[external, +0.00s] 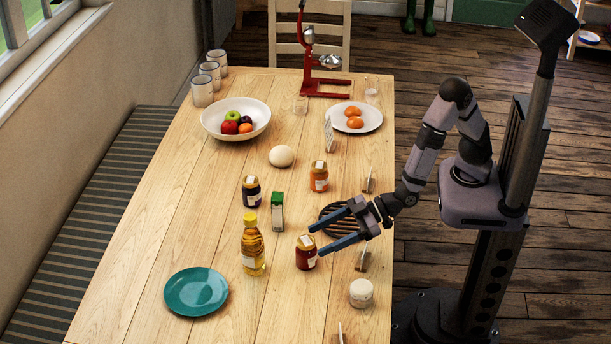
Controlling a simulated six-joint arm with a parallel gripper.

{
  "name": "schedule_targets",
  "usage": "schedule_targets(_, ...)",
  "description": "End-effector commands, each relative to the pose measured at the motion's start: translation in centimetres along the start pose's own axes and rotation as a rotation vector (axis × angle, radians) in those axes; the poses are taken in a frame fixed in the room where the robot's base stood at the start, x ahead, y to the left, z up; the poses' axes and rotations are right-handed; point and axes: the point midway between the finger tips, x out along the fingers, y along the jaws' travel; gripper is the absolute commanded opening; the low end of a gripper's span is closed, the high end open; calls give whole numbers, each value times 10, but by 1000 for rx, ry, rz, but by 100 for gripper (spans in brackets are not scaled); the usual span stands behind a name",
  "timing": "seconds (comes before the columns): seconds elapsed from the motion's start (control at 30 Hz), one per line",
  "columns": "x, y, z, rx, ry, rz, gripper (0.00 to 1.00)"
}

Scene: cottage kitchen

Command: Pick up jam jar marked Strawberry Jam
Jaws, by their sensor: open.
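A jar of red jam (306,256) with a gold lid and white label stands upright near the table's front right. Its label text is too small to read; by colour it looks like strawberry. My gripper (317,239) is open, its two blue fingers pointing left at the red jar. The fingertips overlap the jar's upper right in the picture; I cannot tell whether they touch it. A dark jam jar (251,193) and an orange jam jar (319,178) stand farther back.
An oil bottle (253,250) and a green-and-white box (277,212) stand left of the red jar. A dark round trivet (334,212) lies behind my gripper, and a white-lidded jar (360,292) in front. A teal plate (196,291) lies front left.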

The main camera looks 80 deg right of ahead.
Motion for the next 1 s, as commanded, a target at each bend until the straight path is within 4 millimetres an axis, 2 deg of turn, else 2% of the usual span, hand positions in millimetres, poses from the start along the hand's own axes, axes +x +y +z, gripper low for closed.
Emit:
schedule_targets(0.27, 8, 1, 0, 1, 0, 1, 65)
schedule_targets(0.7, 53, 2, 1, 1, 0, 0, 65)
schedule_targets(1.0, 56, 2, 1, 0, 1, 0, 65)
